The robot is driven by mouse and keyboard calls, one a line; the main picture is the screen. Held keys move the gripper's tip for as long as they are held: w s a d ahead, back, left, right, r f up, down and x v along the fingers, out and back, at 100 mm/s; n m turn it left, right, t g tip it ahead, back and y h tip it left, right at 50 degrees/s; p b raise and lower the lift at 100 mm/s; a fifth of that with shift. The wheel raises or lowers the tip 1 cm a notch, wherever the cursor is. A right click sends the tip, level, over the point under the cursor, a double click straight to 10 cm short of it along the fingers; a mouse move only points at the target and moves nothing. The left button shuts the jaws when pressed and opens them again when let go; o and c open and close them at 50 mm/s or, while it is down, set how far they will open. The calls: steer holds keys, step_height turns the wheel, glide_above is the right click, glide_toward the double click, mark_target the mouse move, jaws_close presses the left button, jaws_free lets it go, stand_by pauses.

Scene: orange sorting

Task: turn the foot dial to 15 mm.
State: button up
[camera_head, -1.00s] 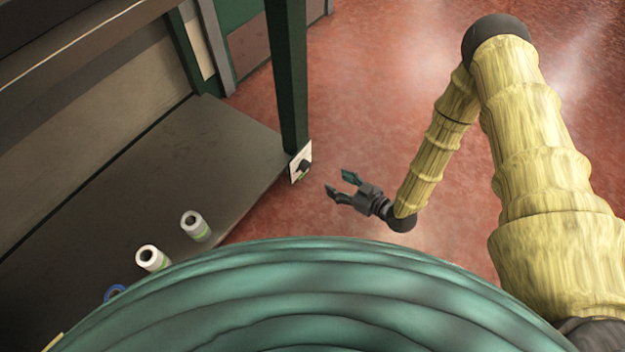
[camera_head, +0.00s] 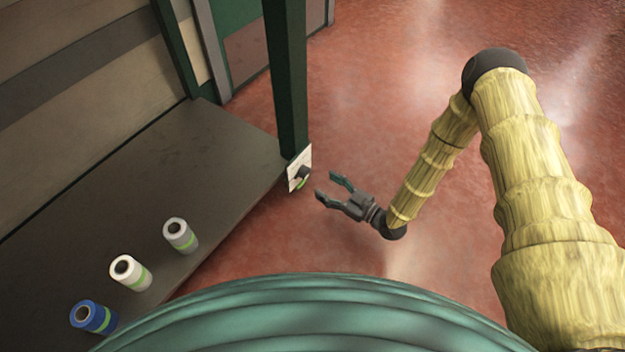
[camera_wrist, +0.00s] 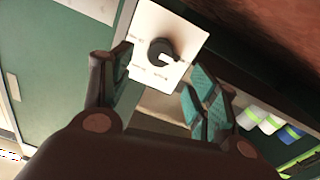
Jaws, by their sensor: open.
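The foot dial is a dark round knob (camera_wrist: 160,52) with a white pointer, on a white plate (camera_wrist: 145,22) with small markings too small to read. In the head view the dial (camera_head: 302,173) sits on its plate low on a dark green post. My gripper (camera_head: 327,188) is open and empty, a short way right of the dial, with its fingers towards it. In the wrist view my gripper (camera_wrist: 158,88) has its teal-padded fingers apart below the knob, one to each side. The knob appears ahead of the fingertips, not between them.
The green post (camera_head: 287,80) rises from the corner of a dark low platform (camera_head: 110,210). On it stand a grey-white roll (camera_head: 181,236), a white roll (camera_head: 131,272) and a blue roll (camera_head: 93,317). Red floor (camera_head: 370,110) is clear around my arm.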

mark_target(308, 174)
steer(key=b+x, duration=0.2)
steer(key=x, duration=0.4)
steer(key=shift+w+a+b, duration=0.2)
steer(key=shift+a+b, duration=0.05)
steer(key=shift+b, duration=0.1)
steer(key=c, duration=1)
